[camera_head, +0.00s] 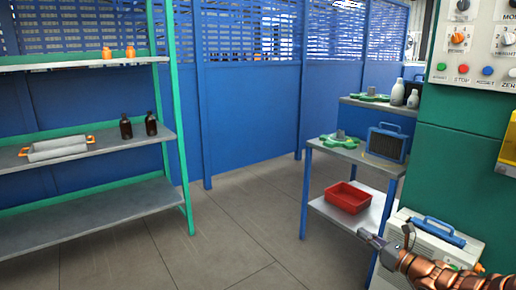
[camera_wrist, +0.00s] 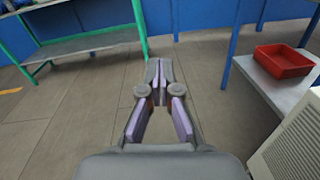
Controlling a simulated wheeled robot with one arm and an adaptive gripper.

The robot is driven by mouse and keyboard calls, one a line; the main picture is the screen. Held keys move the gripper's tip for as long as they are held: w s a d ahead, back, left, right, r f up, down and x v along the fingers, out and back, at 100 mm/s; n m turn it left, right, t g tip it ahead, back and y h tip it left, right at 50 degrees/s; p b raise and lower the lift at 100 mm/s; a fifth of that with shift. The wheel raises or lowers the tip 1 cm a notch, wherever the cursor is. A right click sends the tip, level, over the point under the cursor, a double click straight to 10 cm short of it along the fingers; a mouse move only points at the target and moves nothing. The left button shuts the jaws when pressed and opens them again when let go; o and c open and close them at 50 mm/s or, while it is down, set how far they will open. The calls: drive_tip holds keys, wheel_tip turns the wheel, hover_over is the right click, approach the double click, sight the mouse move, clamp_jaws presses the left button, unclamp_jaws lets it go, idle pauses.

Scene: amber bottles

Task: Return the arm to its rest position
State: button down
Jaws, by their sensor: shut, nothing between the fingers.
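My gripper (camera_head: 369,238) is at the lower right of the head view, at the end of my copper-coloured arm, in front of the small table's lower shelf. In the wrist view my gripper (camera_wrist: 158,72) points out over the floor, its fingertips together and nothing between them. Two dark amber bottles (camera_head: 126,127) (camera_head: 151,124) stand upright on the middle shelf of the green rack, far to the left of my gripper.
The green rack (camera_head: 95,197) also holds a grey tray (camera_head: 57,150) and orange bottles (camera_head: 107,53). A red bin (camera_head: 347,197) sits on the small table's lower shelf (camera_head: 376,212), close to my gripper. A white case (camera_head: 430,243) is beside my arm. The middle floor (camera_head: 245,235) is clear.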

drive_tip(key=s+a+r+n+g+y+p, duration=0.35)
drive_tip(key=s+a+r+n+g, duration=0.3)
drive_tip(key=a, duration=0.55)
drive_tip(key=s+a+r+n+g+y+p, duration=0.2)
drive_tip(key=s+a+r+n+g+p, duration=0.3)
drive_tip(key=a+r+n, duration=0.45)
drive_tip(key=s+a+r+n+g+h+p, duration=0.2)
drive_tip(key=s+a+r+n+g+p, duration=0.15)
drive_tip(key=s+a, duration=0.5)
drive_tip(key=s+d+r+n+g+h+p, duration=0.25)
drive_tip(key=s+n+h+p, duration=0.45)
drive_tip(key=s, duration=0.8)
drive_tip(key=s+d+r+n+h+p, duration=0.2)
drive_tip(key=s+d+r+p, duration=0.1)
drive_tip(key=d, duration=0.3)
drive_tip(key=s+d+r+n+h+p, duration=0.2)
drive_tip(key=s+d+r+h+p, duration=0.1)
drive_tip(key=s+d+r+p, duration=0.1)
drive_tip(key=shift+s+d+h+p, duration=0.35)
drive_tip(key=shift+s+d+p, duration=0.25)
drive_tip(key=shift+s+d, duration=0.4)
drive_tip(key=shift+w, duration=0.1)
